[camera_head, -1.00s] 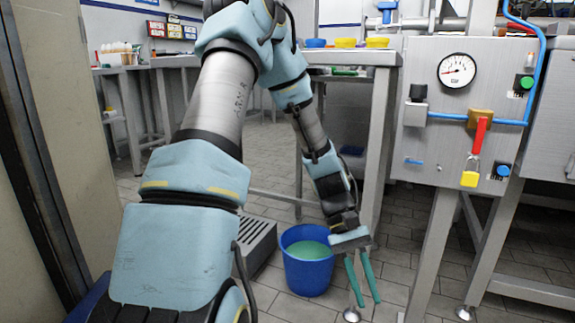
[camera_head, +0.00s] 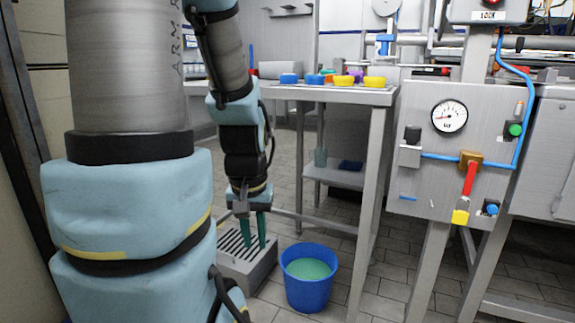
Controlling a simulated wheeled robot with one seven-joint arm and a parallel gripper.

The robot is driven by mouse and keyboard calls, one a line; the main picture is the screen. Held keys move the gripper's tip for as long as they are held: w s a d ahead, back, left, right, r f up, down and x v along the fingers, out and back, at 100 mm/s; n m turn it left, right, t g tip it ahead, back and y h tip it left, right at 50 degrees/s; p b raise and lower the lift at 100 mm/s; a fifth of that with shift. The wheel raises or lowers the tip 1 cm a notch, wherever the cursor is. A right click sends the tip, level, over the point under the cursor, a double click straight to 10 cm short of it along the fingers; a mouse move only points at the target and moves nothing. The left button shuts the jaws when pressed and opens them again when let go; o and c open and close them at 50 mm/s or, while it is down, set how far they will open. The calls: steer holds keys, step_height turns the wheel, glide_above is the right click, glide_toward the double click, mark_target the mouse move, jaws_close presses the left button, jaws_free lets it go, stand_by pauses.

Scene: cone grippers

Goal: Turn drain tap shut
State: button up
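A tap with a brass body (camera_head: 471,160) sits on the blue pipe on the grey panel at the right. Its red lever (camera_head: 469,180) hangs down, with a yellow piece (camera_head: 460,217) at its lower end. No label shows whether this is the drain tap. My gripper (camera_head: 253,247) points down far to the left of the panel, over or in front of a grey slotted box. Its two green fingers are apart, with nothing visible between them. I cannot tell whether the fingertips touch the box.
The grey slotted box (camera_head: 250,277) stands on the floor. A blue bucket (camera_head: 307,293) of green liquid is right of it. A steel table (camera_head: 330,95) carries blue and yellow round pieces. A gauge (camera_head: 449,117) and the blue pipe (camera_head: 510,130) are on the panel.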

step_height(320, 180, up, 33)
steer(key=p, duration=3.1)
steer(key=shift+f, duration=0.15)
